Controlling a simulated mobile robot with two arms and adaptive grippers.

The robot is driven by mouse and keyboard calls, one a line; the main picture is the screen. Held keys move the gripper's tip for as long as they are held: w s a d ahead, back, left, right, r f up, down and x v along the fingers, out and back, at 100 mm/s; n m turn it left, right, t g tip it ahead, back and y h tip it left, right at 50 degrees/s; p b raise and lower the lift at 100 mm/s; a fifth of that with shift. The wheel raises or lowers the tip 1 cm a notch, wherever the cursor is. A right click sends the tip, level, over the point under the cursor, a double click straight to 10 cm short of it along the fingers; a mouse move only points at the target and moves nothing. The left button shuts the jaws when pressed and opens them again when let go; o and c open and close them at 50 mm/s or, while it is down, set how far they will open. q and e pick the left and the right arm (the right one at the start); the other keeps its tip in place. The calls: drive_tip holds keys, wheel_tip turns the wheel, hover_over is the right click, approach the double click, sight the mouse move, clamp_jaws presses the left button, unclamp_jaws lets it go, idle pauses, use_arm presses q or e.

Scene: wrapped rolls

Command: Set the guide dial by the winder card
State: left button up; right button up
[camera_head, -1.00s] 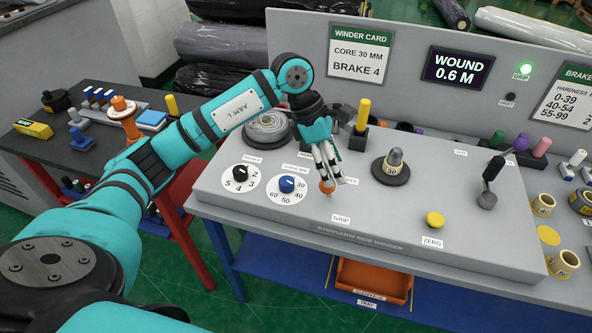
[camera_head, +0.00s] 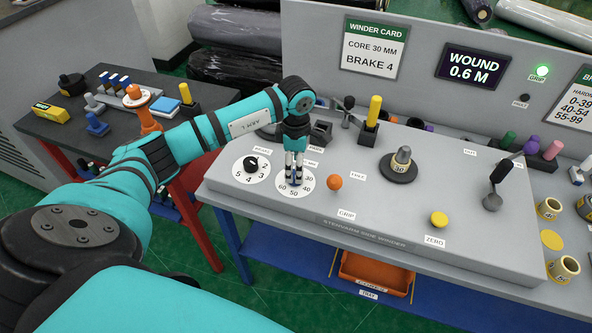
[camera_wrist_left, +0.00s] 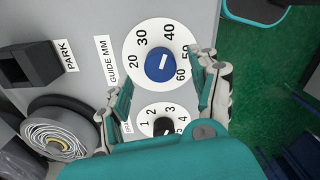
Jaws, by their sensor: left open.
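The winder card (camera_head: 371,46) on the back panel reads CORE 30 MM, BRAKE 4. The guide dial (camera_head: 283,188) is a white disc marked 20 to 60. In the wrist view its blue knob (camera_wrist_left: 160,67) carries a short white mark; I cannot tell surely which number it points at. My left gripper (camera_head: 294,180) is over this dial, pointing down, with its fingers partly hiding the knob. In the wrist view the open fingers (camera_wrist_left: 161,76) stand either side of the knob; contact is unclear. My right gripper is out of view.
The brake dial (camera_head: 251,168) with a black knob is just left. The orange grip button (camera_head: 335,182) is close on the right, the yellow zero button (camera_head: 439,219) farther right. A spindle (camera_head: 400,163), a black lever (camera_head: 498,178) and a yellow peg (camera_head: 374,112) stand on the console.

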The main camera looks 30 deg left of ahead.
use_arm(q)
drive_tip(key=shift+f+p, duration=0.35)
drive_tip(key=shift+f, duration=1.85)
drive_tip(key=shift+c, duration=0.4)
drive_tip(key=c, duration=1.1)
